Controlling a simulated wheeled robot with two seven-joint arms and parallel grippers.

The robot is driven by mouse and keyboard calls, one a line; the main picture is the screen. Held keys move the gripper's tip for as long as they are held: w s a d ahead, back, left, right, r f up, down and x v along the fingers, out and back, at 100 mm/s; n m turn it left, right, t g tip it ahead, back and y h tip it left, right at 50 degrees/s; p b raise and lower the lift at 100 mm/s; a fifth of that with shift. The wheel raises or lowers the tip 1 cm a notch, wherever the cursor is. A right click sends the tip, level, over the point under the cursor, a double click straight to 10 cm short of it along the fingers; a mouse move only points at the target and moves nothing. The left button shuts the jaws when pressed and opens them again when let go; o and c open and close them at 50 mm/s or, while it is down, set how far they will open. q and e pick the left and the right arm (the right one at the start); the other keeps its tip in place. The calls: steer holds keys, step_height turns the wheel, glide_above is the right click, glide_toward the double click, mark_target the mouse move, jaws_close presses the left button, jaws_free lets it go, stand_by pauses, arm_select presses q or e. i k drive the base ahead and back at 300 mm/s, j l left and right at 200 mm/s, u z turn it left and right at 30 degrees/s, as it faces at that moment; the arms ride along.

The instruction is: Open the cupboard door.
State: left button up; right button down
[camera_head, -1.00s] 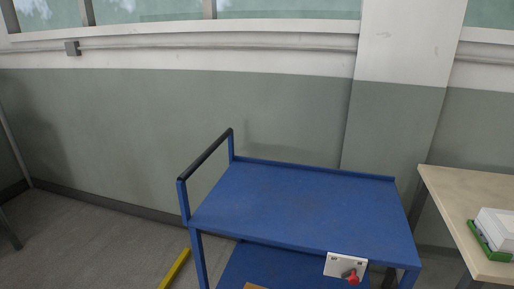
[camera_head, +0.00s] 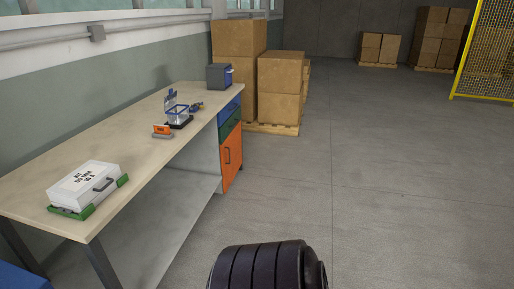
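The cupboard door (camera_head: 231,156) is an orange panel with a dark vertical handle (camera_head: 228,155). It sits under a blue drawer (camera_head: 229,110) and a green drawer (camera_head: 229,126) at the far end of a long workbench (camera_head: 88,157). The door looks shut. A dark ribbed part at the bottom middle is mine. Neither of my grippers shows in this view.
On the bench are a white case (camera_head: 87,187) in a green tray, a small orange-and-grey item (camera_head: 162,132), a clear device (camera_head: 177,110) and a dark box (camera_head: 219,76). Stacked cartons (camera_head: 280,87) on a pallet stand beyond. The floor (camera_head: 380,190) to the right is clear.

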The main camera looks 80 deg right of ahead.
mark_target(235, 156)
steer(key=z, duration=2.45)
steer(key=i+l+u, duration=0.15)
steer(key=i, duration=0.4)
steer(key=i+l+u, duration=0.2)
steer(key=i+l, duration=0.25)
steer(key=i+l+u, duration=0.15)
steer(key=i+l, duration=0.3)
steer(key=i, duration=0.2)
